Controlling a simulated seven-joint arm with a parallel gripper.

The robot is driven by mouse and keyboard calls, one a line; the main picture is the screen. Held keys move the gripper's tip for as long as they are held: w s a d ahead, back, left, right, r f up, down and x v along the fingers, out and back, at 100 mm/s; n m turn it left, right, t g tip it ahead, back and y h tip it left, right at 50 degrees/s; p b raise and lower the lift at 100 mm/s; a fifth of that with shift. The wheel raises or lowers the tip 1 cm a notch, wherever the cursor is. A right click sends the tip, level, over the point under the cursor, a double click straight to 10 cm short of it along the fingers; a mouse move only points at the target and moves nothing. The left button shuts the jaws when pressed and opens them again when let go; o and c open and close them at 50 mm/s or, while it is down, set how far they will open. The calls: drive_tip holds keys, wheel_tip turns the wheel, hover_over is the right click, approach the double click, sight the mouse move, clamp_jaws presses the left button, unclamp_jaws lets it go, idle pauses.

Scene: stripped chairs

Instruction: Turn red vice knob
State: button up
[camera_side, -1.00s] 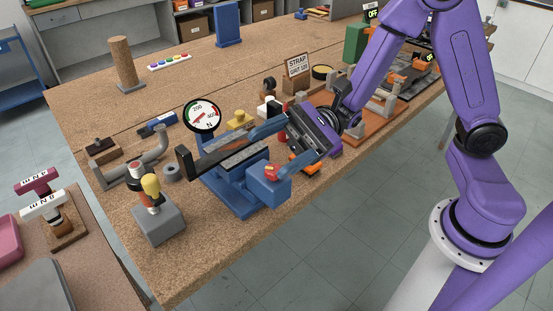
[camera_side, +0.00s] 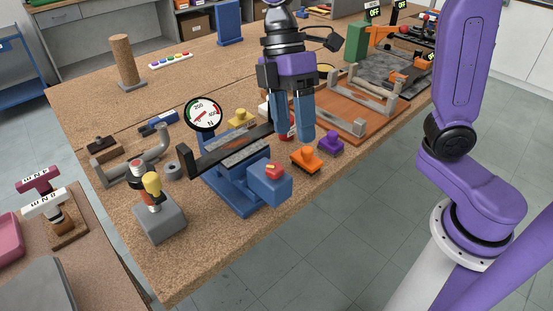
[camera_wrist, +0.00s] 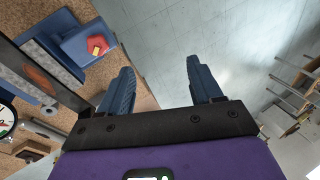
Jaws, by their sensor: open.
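The blue vice (camera_side: 236,182) stands near the front edge of the workbench, with dark and grey bars along its top. Its red knob (camera_side: 274,170), with a small yellow mark, sits on top of the blue block at the vice's right end. The red knob also shows at the upper left of the wrist view (camera_wrist: 97,45). My gripper (camera_side: 303,138) points down to the right of and behind the knob, apart from it. Its blue fingers are open and empty; they also show in the wrist view (camera_wrist: 160,85), with floor between them.
An orange knob (camera_side: 306,159) and a purple knob (camera_side: 331,142) sit just right of the vice. A round dial (camera_side: 203,114) stands behind it. A grey box with a yellow-topped lever (camera_side: 158,217) is at front left. Free floor lies beyond the bench's front edge.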

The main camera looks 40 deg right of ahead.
sight(276, 166)
drive_tip(key=w+d+r+n+t+h, duration=0.2)
drive_tip(key=w+r+t, duration=0.15)
drive_tip(key=w, duration=0.25)
drive_tip(key=shift+t, duration=0.25)
wheel_tip(276, 166, down, 18)
drive_tip(key=shift+r, duration=0.25)
drive_tip(key=c, duration=1)
